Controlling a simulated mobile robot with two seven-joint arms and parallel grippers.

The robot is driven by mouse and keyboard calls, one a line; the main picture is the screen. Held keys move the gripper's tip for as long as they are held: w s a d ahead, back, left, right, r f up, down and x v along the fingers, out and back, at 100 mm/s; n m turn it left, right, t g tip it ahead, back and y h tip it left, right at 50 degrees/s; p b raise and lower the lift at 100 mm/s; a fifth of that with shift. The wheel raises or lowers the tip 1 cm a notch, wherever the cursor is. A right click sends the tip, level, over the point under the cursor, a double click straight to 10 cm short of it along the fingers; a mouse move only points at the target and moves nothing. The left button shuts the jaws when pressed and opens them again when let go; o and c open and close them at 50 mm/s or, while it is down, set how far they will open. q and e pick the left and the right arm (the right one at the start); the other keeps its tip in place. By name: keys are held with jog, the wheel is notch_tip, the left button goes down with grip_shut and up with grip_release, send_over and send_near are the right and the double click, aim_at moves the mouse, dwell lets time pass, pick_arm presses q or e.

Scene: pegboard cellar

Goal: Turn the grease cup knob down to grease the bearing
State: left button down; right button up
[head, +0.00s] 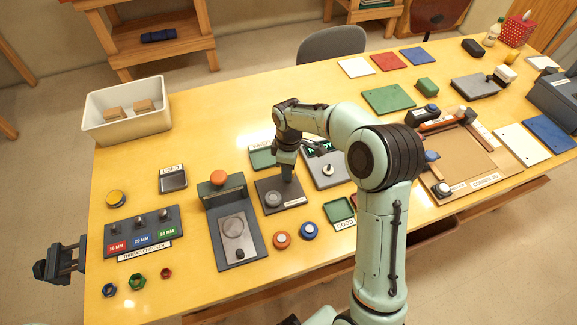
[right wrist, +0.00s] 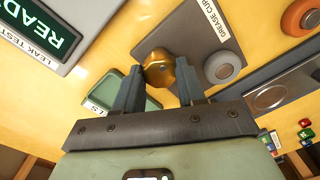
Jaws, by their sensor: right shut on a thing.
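The dark grease cup plate (head: 264,187) lies on the table and carries a GREASE CUP label; it also shows in the right wrist view (right wrist: 193,30). A brass knob (right wrist: 158,68) stands at one side of the plate, between the fingers of my right gripper (right wrist: 160,88). That gripper is shut on the knob and points down over the plate in the head view (head: 288,176). In the head view the gripper hides the knob. A grey round bearing-like part (head: 273,199) sits beside it on the plate. My left gripper (head: 65,262) hangs off the table's left edge, away from the plate.
A station with an orange button (head: 218,178) stands left of the plate. The leak test unit (head: 325,170) is close by on the right. Orange (head: 282,240) and blue (head: 309,231) round pieces lie in front. A white bin (head: 127,117) stands at the back left.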

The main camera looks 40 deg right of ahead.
jog(key=m, duration=0.6)
jog(key=shift+m, duration=0.3)
jog(key=m, duration=1)
jog(key=shift+r+m+t, duration=0.1)
jog(key=shift+m+t, duration=0.2)
jog(key=shift+m, duration=0.1)
jog(key=m, duration=0.4)
jog(key=shift+m, duration=0.7)
jog(key=o, duration=1.1)
jog(key=shift+c, duration=0.2)
